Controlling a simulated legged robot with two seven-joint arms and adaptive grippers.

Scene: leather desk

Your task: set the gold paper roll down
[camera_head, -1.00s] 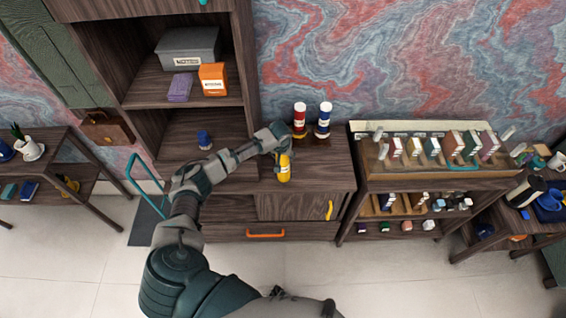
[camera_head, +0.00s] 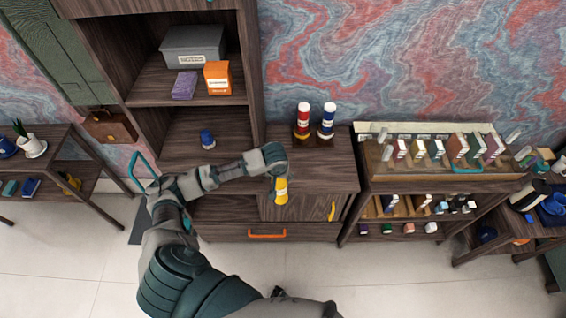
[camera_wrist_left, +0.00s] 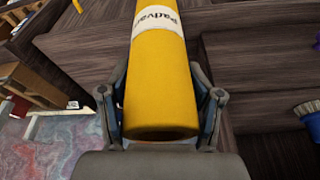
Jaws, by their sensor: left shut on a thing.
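The gold paper roll (camera_head: 281,192) is yellow with a white label band. My left gripper (camera_head: 277,172) is shut on it, and the roll hangs below the gripper, in front of or over the low cabinet's front edge in the head view. I cannot tell its exact height. In the left wrist view the gold roll (camera_wrist_left: 162,80) sits between the two fingers of my left gripper (camera_wrist_left: 160,115), with its near end facing the camera.
A display rack (camera_head: 440,180) stands to the right. The cabinet top's right front is clear.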

